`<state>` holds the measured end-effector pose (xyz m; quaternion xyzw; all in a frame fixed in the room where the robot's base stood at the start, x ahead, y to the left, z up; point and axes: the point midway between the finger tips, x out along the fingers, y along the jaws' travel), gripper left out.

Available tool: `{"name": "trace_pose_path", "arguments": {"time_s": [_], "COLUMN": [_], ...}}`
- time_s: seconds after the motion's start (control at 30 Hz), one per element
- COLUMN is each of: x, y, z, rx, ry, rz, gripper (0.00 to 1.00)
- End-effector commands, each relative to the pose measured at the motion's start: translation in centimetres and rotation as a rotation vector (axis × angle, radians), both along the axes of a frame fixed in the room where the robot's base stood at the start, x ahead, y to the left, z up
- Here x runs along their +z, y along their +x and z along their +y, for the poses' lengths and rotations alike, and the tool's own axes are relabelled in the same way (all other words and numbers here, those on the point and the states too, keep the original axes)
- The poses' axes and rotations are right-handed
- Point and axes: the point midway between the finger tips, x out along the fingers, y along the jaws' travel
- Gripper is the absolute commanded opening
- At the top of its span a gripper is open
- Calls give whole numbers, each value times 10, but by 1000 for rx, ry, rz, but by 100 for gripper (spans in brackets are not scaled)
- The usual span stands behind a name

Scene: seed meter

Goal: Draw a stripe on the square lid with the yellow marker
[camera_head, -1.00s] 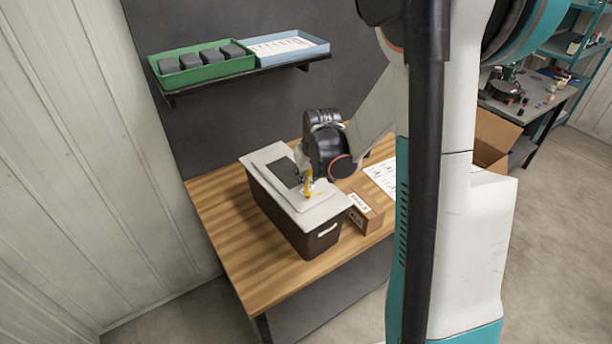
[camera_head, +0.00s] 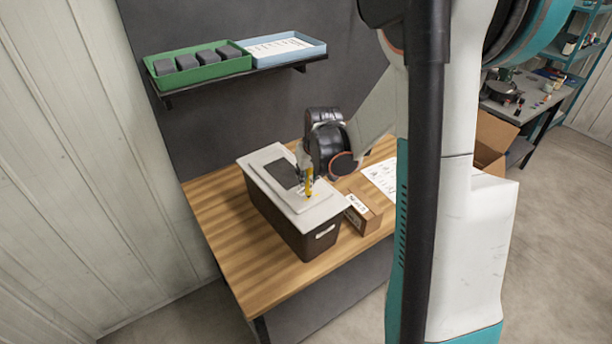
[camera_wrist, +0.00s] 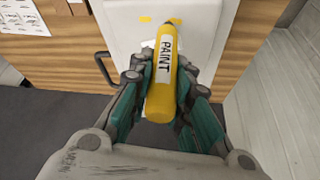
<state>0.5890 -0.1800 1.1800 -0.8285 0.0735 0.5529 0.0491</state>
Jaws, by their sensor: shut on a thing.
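The yellow marker (camera_head: 309,186), labelled PAINT in the wrist view (camera_wrist: 162,88), is held in my gripper (camera_head: 307,174). In the wrist view the teal fingers (camera_wrist: 160,82) close on it from both sides. The pale grey square lid (camera_head: 262,156) sits on a dark box, with a dark rectangular panel on top. The marker is over the lid's near right part. In the wrist view, short yellow marks (camera_wrist: 145,19) show on the lid to either side of the marker's far end. The tip is hidden, so I cannot tell whether it touches.
The dark box (camera_head: 285,225) stands on a wooden table (camera_head: 225,205). A small cardboard box (camera_head: 364,214) is close to its right, with a printed sheet (camera_head: 381,176) behind. A shelf with a green tray (camera_head: 205,75) and a blue tray (camera_head: 312,50) is above. The table's left side is clear.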

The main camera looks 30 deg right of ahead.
Motion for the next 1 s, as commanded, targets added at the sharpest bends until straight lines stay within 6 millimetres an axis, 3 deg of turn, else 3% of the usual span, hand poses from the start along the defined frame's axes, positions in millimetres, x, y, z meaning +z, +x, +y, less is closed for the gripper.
{"name": "trace_pose_path", "arguments": {"time_s": [1.0], "x": [0], "y": [1], "z": [-9], "rx": [0], "ry": [-1], "rz": [0], "gripper": [0]}}
